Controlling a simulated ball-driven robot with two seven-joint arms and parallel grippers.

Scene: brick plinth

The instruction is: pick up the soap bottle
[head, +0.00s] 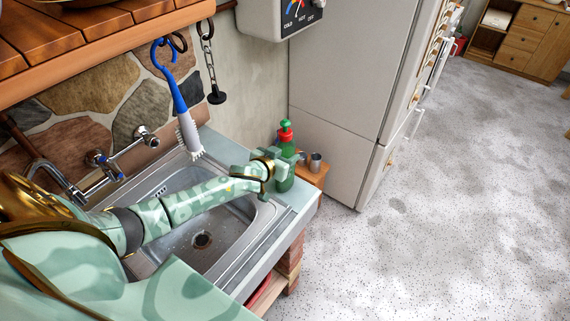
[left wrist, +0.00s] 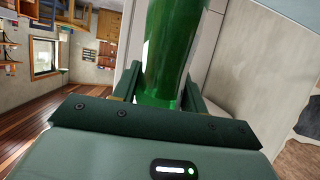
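The soap bottle (head: 285,180) is green with a red pump top and stands upright at the right end of the sink counter. My left gripper (head: 283,158) is at the bottle's upper part, with the arm reaching across the sink. In the left wrist view, the green bottle (left wrist: 170,50) fills the space between the two fingers (left wrist: 160,88), one on each side, with no clear gap. The gripper looks shut on it. Whether the bottle's base touches the counter is hard to tell. My right gripper is not in view.
A steel sink (head: 180,185) lies under my left arm. A blue-handled brush (head: 183,115) hangs above it. A small metal cup (head: 315,162) stands right of the bottle on a wooden surface, beside the white fridge (head: 340,90). The floor to the right is clear.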

